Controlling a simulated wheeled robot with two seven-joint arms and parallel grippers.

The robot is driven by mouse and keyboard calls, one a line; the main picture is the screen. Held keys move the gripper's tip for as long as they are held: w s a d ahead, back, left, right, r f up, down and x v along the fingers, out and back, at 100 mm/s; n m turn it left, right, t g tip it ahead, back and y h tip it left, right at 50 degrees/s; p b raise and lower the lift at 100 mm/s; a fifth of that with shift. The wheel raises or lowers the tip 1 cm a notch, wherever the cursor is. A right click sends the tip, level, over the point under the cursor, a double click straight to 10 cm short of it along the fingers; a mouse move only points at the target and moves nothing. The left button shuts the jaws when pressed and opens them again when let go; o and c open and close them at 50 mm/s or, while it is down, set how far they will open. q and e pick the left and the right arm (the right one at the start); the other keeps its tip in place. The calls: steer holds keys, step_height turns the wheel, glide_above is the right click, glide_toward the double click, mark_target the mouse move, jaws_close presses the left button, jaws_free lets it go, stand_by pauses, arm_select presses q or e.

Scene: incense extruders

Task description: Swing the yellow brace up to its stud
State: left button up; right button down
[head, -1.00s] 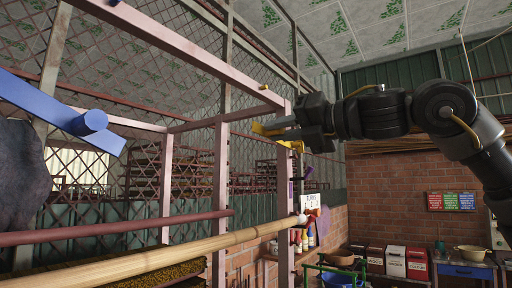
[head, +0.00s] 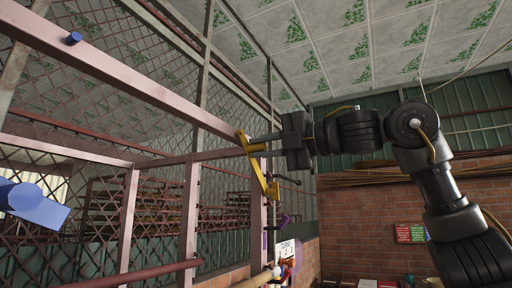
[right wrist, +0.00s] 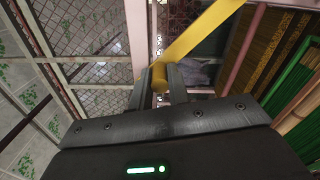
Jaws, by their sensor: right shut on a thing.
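The yellow brace (head: 258,170) slants from its lower end at the pink post (head: 257,220) up to its upper end near the pink top beam (head: 130,75). My right gripper (head: 252,141) comes in from the right and is shut on the brace's upper end. In the right wrist view, the fingers (right wrist: 161,80) close around the round yellow knob of the brace (right wrist: 205,32). I cannot make out the yellow stud; the brace end or gripper may cover it. My left gripper is not in view.
A blue brace (head: 32,205) sits at the left edge, and a blue stud (head: 73,38) is on the top beam. Mesh fence and racks (head: 130,205) stand behind the frame. A black lever (head: 287,179) and a white sign (head: 286,250) are below my right gripper.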

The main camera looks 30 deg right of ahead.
steer(key=shift+d, duration=0.1)
stand_by(0.3)
steer(key=c, duration=1.3)
jaws_free()
steer(key=b+v, duration=0.3)
steer(key=v, duration=0.7)
steer(key=shift+s+d, duration=0.25)
steer(key=shift+s, duration=0.05)
steer(key=shift+d, duration=0.1)
